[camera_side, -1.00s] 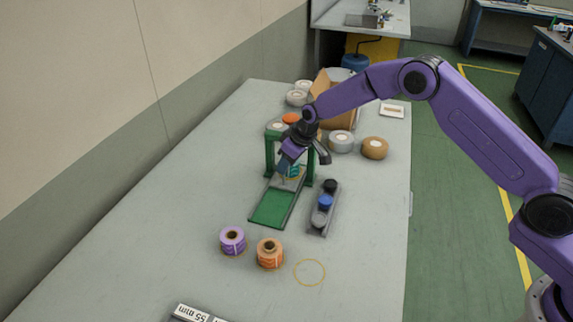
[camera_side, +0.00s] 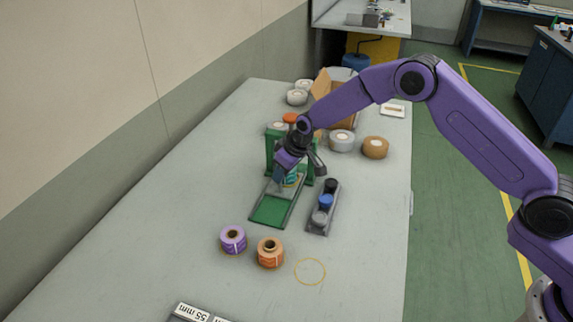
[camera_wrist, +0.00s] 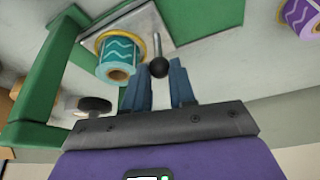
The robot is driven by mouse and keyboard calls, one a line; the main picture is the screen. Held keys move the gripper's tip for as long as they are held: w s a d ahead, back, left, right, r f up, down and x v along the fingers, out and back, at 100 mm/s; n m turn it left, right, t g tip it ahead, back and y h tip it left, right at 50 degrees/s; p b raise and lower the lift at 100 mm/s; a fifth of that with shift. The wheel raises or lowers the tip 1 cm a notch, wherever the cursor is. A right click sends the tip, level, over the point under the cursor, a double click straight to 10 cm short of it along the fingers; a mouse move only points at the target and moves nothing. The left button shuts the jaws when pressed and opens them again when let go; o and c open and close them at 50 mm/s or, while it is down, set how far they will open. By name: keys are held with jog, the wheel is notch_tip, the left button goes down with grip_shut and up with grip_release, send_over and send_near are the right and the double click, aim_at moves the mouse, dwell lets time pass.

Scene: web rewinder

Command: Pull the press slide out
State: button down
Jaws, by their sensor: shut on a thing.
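The press (camera_side: 269,153) is a green frame with an orange top knob; its post also shows in the wrist view (camera_wrist: 35,95). A green track (camera_side: 270,210) runs from it toward the front. The press slide (camera_wrist: 172,25) is a grey plate carrying a teal wave-patterned roll (camera_wrist: 118,58). A rod with a black ball knob (camera_wrist: 158,67) stands on the slide. My gripper (camera_wrist: 159,72) is shut on this knob, a finger on each side. In the side view my gripper (camera_side: 280,183) is low over the track, partly hiding the slide and roll.
A grey holder (camera_side: 318,225) with black, blue and grey round pieces stands right of the track. Purple (camera_side: 232,240) and orange (camera_side: 270,253) rolls stand in front, beside a yellow ring marking (camera_side: 310,271). Tape rolls and a cardboard box are behind. The left table is clear.

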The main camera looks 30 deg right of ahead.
jog(key=s+a, duration=0.7)
jog(key=shift+s+a, duration=0.2)
jog(key=c, duration=1.2)
grip_release()
jog(key=v, duration=1.7)
jog(key=shift+r, duration=0.2)
jog(key=shift+d, duration=0.15)
